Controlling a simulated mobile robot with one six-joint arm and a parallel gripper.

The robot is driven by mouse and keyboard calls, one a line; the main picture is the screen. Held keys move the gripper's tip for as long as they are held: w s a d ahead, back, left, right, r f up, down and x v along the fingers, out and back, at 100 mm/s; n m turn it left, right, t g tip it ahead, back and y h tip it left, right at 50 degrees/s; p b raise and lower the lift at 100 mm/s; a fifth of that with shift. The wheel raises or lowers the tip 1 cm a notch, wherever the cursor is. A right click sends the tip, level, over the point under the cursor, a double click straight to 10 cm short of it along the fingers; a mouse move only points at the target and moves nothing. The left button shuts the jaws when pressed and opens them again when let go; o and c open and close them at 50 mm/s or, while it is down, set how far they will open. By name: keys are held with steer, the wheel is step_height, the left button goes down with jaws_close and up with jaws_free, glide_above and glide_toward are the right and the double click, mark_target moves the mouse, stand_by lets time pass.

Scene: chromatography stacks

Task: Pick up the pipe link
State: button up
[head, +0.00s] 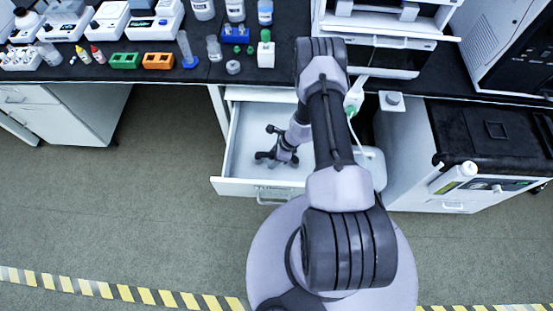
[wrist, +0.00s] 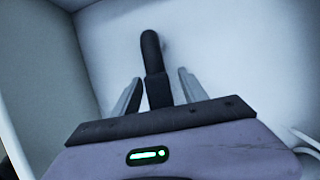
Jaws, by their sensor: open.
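A dark, rod-like piece with a curved end, which looks like the pipe link (wrist: 151,50), stands out against the pale drawer floor in the wrist view. My gripper (wrist: 158,77) is open, with one finger on each side of the piece's lower part. A gap shows between the piece and the right finger; the left finger is very close to it, and I cannot tell if they touch. In the head view my gripper (head: 266,150) is down inside the open white drawer (head: 240,187). There I cannot clearly separate the link from the dark gripper parts.
The drawer walls rise close around my gripper, and the dark counter (head: 200,72) lies behind it. A white cabinet (head: 405,150) stands right of the drawer.

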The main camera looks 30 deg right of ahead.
steer(key=shift+r, duration=0.15)
steer(key=shift+c, duration=0.9)
jaws_close()
